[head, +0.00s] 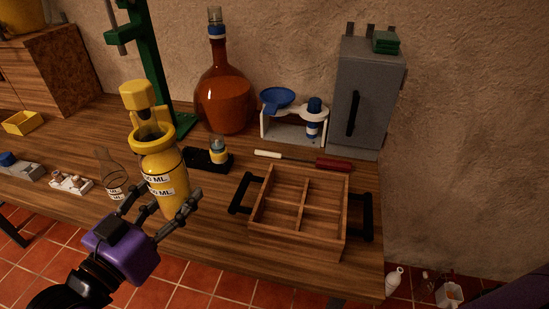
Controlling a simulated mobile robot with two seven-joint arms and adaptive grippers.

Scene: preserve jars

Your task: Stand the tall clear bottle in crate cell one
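A clear bottle (109,168) with white labels stands on the workbench, left of a yellow bottle (162,168). It narrows to a slim neck, and its lower part is partly hidden by my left gripper. My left gripper (168,196) has its fingers spread wide and overlaps the lower part of the yellow bottle in the picture. I cannot tell whether a finger touches either bottle. The wooden crate (258,228) stands to the right, divided into several cells that look empty. No cell number is readable. My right gripper is out of view.
A red-brown flask (224,101), a white rack (272,131) and a grey cabinet (367,95) stand at the back. A red-handled tool (333,165) lies behind the crate. A green stand (150,62) rises behind the yellow bottle. Bench room is clear left of the crate.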

